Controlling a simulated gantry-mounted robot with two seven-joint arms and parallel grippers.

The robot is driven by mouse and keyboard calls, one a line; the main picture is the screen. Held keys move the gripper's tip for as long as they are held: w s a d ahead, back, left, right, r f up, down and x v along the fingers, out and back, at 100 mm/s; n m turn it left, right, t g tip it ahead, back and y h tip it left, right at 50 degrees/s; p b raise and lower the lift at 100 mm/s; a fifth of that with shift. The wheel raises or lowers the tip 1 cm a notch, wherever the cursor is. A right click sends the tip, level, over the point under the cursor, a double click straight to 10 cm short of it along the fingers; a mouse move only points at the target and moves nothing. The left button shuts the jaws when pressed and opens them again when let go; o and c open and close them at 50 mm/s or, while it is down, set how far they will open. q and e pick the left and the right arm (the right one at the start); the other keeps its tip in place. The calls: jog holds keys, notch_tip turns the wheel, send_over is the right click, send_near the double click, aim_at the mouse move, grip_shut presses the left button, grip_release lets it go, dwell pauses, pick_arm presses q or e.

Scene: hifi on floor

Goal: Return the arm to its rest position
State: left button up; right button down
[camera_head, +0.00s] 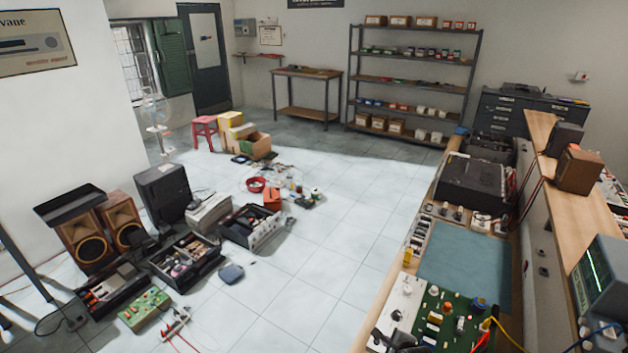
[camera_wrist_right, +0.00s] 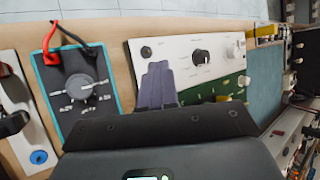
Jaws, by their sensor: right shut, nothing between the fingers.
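My right gripper (camera_wrist_right: 157,72) shows in the right wrist view as dark fingers pressed together, with nothing between them. Its tips lie in front of a white panel with knobs (camera_wrist_right: 212,52), over the wooden bench; whether they touch it I cannot tell. In the head view a dark shape sits at the bottom edge beside the white panel (camera_head: 402,293); I cannot tell whether it is part of my right arm. My left gripper is not in view.
A teal-edged multimeter (camera_wrist_right: 80,85) with red and black leads lies left of the fingers. A green circuit board (camera_head: 444,318), blue mat (camera_head: 465,262) and black hi-fi unit (camera_head: 472,184) are on the bench. An oscilloscope (camera_head: 602,275) stands right. The floor (camera_head: 335,235) has open room.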

jog(key=s+r+n+g, duration=0.1)
jog(key=s+n, duration=0.5)
jog(key=s, duration=0.3)
jog(key=s+d+r+n+g+h, duration=0.1)
jog(key=s+n, duration=0.5)
jog(key=s, duration=0.4)
jog(key=s+r+n+g, duration=0.1)
jog(key=s+n, duration=0.5)
jog(key=s, duration=0.3)
jog(key=shift+s+d+g, duration=0.15)
jog(key=shift+d+g, duration=0.1)
jog(key=shift+g, duration=0.05)
jog(key=s+r+n+g, duration=0.1)
jog(key=s+r+n, duration=0.55)
jog(key=s, duration=0.45)
pick_arm(q)
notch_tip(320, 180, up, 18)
jog(key=p, duration=1.7)
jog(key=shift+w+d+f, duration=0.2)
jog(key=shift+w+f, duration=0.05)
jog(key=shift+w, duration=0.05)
pick_arm(e)
notch_tip(320, 180, up, 16)
jog(key=w, duration=0.1)
jog(key=shift+a, duration=0.4)
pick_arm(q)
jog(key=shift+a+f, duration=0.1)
pick_arm(e)
jog(key=shift+f, duration=0.15)
